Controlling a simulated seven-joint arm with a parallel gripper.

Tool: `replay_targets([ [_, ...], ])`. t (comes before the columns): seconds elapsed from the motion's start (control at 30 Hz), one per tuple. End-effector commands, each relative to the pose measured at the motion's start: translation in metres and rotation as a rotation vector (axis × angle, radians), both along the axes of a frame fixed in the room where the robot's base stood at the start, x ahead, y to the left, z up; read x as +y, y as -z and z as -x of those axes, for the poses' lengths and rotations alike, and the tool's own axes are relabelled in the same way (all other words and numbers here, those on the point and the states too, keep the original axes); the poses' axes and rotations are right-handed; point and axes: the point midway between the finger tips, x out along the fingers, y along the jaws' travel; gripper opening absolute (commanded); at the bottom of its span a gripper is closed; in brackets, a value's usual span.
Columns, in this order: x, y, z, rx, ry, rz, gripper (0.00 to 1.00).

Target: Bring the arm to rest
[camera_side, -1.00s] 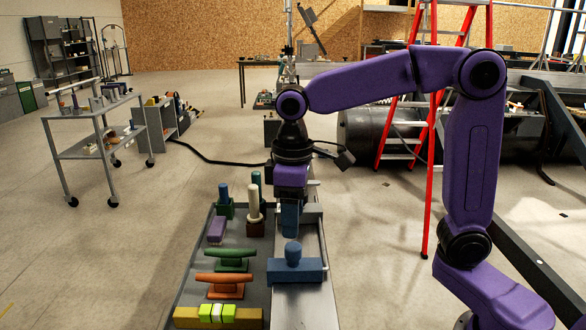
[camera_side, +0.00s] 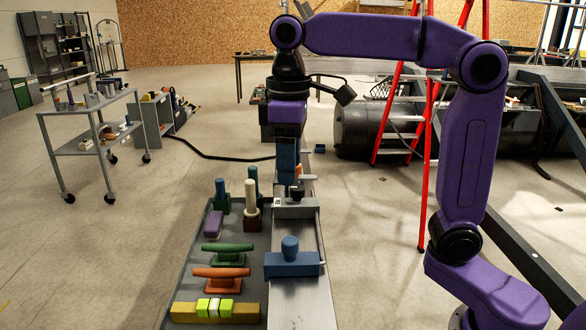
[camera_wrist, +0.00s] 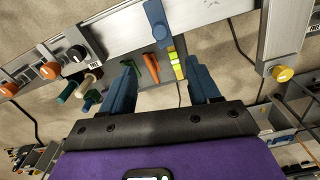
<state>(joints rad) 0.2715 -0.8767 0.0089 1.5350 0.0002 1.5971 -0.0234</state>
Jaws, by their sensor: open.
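My gripper (camera_side: 288,182) hangs pointing down above the metal rail (camera_side: 300,300). Its blue fingers stand apart in the wrist view (camera_wrist: 161,85), with nothing held between them. Below it, a grey block (camera_side: 296,209) with a dark knob sits on the rail. In the side view the fingertips look close to the knob, but the gap in depth cannot be judged. A blue block with a rounded knob (camera_side: 291,262) sits nearer on the rail; it also shows at the top of the wrist view (camera_wrist: 157,22).
A tray left of the rail holds a green cleat (camera_side: 227,252), an orange cleat (camera_side: 221,279), a yellow bar (camera_side: 186,313) with lime pieces, a purple block (camera_side: 213,226) and several upright pegs. A trolley (camera_side: 90,115) stands left; a red ladder (camera_side: 427,160) stands behind my arm.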

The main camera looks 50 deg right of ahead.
Motion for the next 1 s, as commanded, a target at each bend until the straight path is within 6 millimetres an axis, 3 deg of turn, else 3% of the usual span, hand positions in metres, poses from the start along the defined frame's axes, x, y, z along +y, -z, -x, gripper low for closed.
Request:
replay_targets([
  [0.17,0.000,0.002,0.002,0.001,-0.006,0.001,0.61],
  [0.37,-0.003,0.027,0.028,0.000,-0.074,0.000,0.61],
  [0.67,-0.021,0.089,0.101,-0.008,-0.240,-0.008,0.61],
  [1.0,-0.063,0.155,0.184,-0.016,-0.413,-0.019,0.61],
])
